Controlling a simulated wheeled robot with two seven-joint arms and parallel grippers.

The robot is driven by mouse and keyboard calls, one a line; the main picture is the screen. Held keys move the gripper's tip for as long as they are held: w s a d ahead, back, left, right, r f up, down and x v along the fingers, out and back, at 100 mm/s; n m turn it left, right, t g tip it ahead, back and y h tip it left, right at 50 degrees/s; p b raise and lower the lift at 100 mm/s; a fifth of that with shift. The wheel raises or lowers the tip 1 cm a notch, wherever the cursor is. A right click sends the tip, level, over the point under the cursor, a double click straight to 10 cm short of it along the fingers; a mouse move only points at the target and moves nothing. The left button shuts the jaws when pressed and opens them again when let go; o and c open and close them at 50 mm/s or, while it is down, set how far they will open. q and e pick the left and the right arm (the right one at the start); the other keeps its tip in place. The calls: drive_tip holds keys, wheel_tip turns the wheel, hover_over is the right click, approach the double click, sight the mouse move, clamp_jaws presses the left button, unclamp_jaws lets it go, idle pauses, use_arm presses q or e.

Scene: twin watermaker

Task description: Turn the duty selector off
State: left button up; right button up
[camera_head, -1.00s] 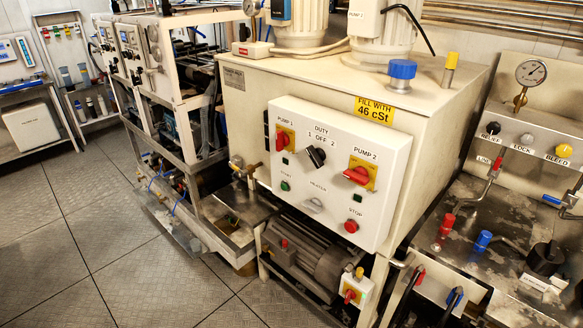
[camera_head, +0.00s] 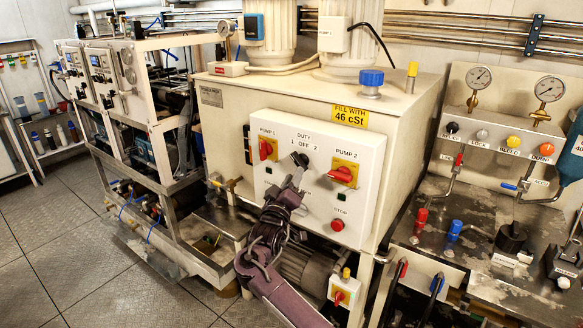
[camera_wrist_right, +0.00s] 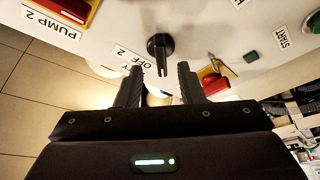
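The duty selector (camera_head: 301,158) is a black knob under the DUTY label on the white control panel, between the pump 1 and pump 2 switches. In the head view my right gripper (camera_head: 298,172) is just below it and partly covers it. In the right wrist view the black selector (camera_wrist_right: 160,46) stands out from the panel, ahead of my right gripper's (camera_wrist_right: 160,80) two dark fingers and about midway between them. The fingers are apart and empty, with no clear contact. Which mark the selector points at is unclear. My left gripper is not in view.
Red pump 1 (camera_head: 265,149) and pump 2 (camera_head: 343,174) switches on yellow plates flank the selector. A red stop button (camera_head: 337,225) sits lower right. My right forearm covers the panel's lower left. Gauges (camera_head: 549,89) and coloured knobs stand at the right.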

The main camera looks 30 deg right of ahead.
sight(299, 162)
drive_tip(key=x, duration=0.5)
drive_tip(key=shift+w+p, duration=0.1)
drive_tip(key=shift+p, duration=0.3)
clamp_jaws()
